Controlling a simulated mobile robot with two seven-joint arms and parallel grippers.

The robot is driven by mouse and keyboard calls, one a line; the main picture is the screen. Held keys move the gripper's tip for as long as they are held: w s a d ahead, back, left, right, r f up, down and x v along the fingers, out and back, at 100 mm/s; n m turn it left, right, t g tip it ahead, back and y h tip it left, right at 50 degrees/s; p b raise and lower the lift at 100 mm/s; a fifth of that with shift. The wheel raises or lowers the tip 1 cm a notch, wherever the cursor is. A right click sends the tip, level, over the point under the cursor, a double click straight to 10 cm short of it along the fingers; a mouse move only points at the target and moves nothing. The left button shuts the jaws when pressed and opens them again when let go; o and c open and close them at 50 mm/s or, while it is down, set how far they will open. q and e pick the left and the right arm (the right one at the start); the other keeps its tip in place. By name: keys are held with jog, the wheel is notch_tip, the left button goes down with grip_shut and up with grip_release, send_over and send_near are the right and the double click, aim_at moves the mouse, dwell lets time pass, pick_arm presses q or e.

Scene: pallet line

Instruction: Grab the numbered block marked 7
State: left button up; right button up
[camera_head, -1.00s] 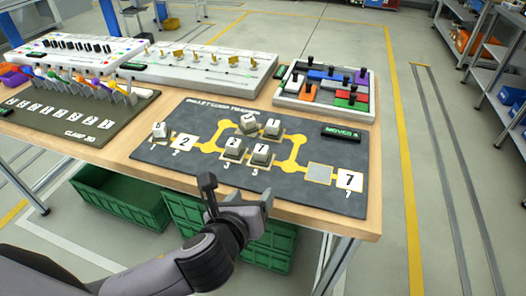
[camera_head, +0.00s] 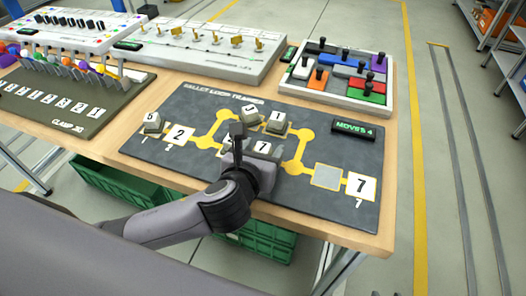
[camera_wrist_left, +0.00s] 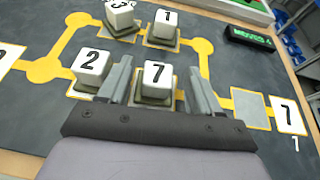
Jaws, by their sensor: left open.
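The block marked 7 (camera_wrist_left: 157,78) is a white cube on a dark base. The block marked 2 (camera_wrist_left: 93,61) stands just outside the left finger. A flat white square printed 7 (camera_head: 361,186) lies at the board's right end. My right gripper is not in view.
Blocks marked 1 (camera_wrist_left: 165,24) and 3 (camera_wrist_left: 120,14) stand behind, the latter turned askew. A block marked 5 (camera_head: 152,118) is at the board's left. The display (camera_head: 353,131) reads MOVES 4. A tray of coloured pieces (camera_head: 388,107) stands behind the board.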

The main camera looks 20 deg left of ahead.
aim_at(261, 150)
pick_arm(q)
jog(key=shift+x, duration=1.6)
jog(key=shift+a, duration=0.15)
jog(key=c, duration=1.1)
